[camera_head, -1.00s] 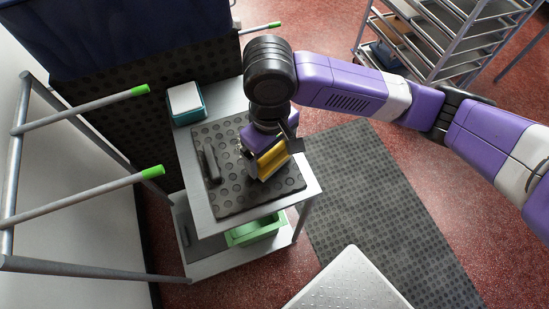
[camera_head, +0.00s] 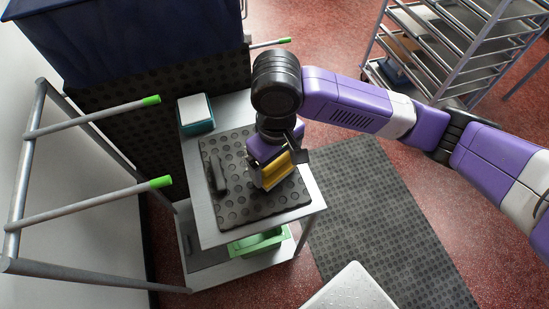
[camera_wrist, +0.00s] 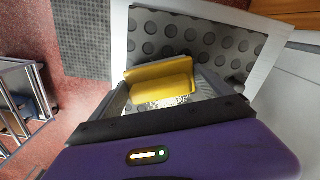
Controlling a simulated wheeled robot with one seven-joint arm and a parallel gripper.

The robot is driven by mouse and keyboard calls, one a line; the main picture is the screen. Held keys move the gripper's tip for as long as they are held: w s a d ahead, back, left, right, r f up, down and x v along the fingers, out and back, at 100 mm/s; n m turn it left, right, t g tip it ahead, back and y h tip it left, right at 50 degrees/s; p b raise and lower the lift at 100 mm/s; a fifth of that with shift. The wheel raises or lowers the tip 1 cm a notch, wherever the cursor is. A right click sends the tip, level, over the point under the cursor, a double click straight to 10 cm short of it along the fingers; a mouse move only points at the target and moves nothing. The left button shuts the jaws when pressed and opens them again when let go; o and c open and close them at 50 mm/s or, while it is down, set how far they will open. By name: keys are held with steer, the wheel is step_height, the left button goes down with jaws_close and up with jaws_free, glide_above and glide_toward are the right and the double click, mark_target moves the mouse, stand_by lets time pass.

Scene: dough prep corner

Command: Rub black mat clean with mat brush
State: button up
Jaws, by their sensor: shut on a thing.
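The black mat (camera_head: 235,207), dark with round dimples, lies on a small grey table. It also shows behind the gripper in the wrist view (camera_wrist: 210,42). My gripper (camera_head: 272,178) is over the mat's right half, shut on a yellow block-shaped thing that I take for the mat brush (camera_head: 276,169). The brush shows between the fingers in the wrist view (camera_wrist: 160,77). A pale, dark-speckled patch shows just below its yellow part there. Whether the brush touches the mat cannot be told; its underside is hidden. A dark bar-shaped thing (camera_head: 216,174) sits on the mat's left part.
A teal box with a white top (camera_head: 196,113) stands at the table's back left. A green tray (camera_head: 258,242) is on the lower shelf. Grey rails with green tips (camera_head: 160,182) jut in from the left. A metal rack (camera_head: 455,45) stands at the back right.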

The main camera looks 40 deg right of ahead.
steer(key=shift+s+a+r, duration=0.1)
steer(key=shift+s+a, duration=0.15)
steer(key=shift+s, duration=0.4)
steer(key=shift+s+a+f, duration=0.1)
steer(key=shift+s+a, duration=0.1)
steer(key=shift+s, duration=0.45)
steer(key=shift+s+a+r, duration=0.1)
steer(key=shift+s+a, duration=0.15)
steer(key=shift+s, duration=0.4)
steer(key=shift+w, duration=0.1)
steer(key=shift+w+d+p, duration=0.2)
steer(key=shift+w, duration=0.35)
steer(key=shift+w+d+p, duration=0.15)
steer(key=shift+w+d, duration=0.05)
steer(key=shift+w, duration=0.35)
steer(key=shift+r, duration=0.1)
steer(key=shift+r+p, duration=0.55)
steer(key=shift+p, duration=0.1)
